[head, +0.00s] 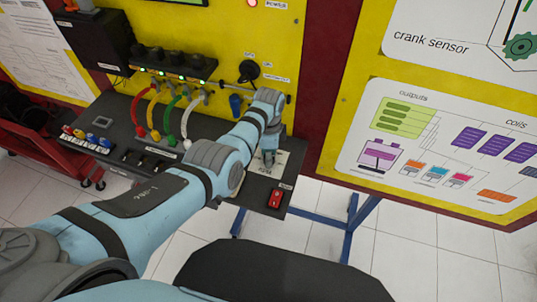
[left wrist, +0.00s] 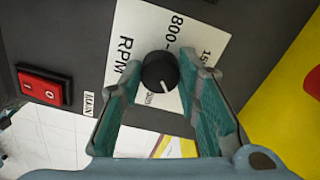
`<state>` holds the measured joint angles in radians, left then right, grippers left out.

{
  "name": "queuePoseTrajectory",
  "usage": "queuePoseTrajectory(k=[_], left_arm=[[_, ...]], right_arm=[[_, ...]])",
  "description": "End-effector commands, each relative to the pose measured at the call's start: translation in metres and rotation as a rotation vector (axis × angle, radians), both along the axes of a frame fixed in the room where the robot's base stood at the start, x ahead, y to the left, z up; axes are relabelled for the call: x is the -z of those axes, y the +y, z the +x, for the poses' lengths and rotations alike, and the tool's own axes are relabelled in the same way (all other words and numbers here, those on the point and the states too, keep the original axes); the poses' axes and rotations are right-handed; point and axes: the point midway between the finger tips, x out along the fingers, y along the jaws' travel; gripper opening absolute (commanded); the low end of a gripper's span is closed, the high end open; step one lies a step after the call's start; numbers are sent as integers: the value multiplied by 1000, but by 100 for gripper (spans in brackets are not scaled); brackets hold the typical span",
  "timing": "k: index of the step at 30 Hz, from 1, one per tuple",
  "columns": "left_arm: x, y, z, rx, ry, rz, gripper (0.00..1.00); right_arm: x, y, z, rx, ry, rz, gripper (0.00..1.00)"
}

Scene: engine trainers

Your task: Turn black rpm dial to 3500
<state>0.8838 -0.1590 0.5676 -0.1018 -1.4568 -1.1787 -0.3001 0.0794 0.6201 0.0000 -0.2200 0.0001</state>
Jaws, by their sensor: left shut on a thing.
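The black rpm dial (left wrist: 160,71) stands on a white label plate (left wrist: 135,28) printed with "RPM" and "800-". Its short white pointer mark faces the lower edge of the left wrist view. My left gripper (left wrist: 160,82) has its two green-padded fingers on either side of the dial and is shut on it. In the head view my left gripper (head: 268,159) points down over the white plate (head: 283,160) at the right of the dark panel, and the dial is hidden there. Some of the plate's numbers are covered by the fingers. My right gripper is out of view.
A red rocker switch (left wrist: 45,85) labelled "MAIN" sits beside the plate, also in the head view (head: 276,197). Coloured cables (head: 162,117) loop behind my left arm. A yellow upright board (head: 230,45) rises behind the panel.

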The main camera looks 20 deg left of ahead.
Motion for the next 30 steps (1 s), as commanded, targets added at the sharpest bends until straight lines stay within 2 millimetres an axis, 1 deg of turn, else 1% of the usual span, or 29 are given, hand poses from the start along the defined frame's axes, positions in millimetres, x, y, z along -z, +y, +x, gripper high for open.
queuePoseTrajectory(k=[1, 12, 18, 24, 30], left_arm=[[3, -1, -3, 40, 8, -1, 2], [3, -1, -3, 386, 9, -1, 2], [3, -1, -3, 543, 9, -2, 2], [3, -1, -4, 654, 10, -3, 2], [4, -1, -4, 713, 11, -4, 2]], right_arm=[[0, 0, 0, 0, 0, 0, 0], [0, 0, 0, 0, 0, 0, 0], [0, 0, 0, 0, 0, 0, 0], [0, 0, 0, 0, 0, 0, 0], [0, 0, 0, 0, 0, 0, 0]])
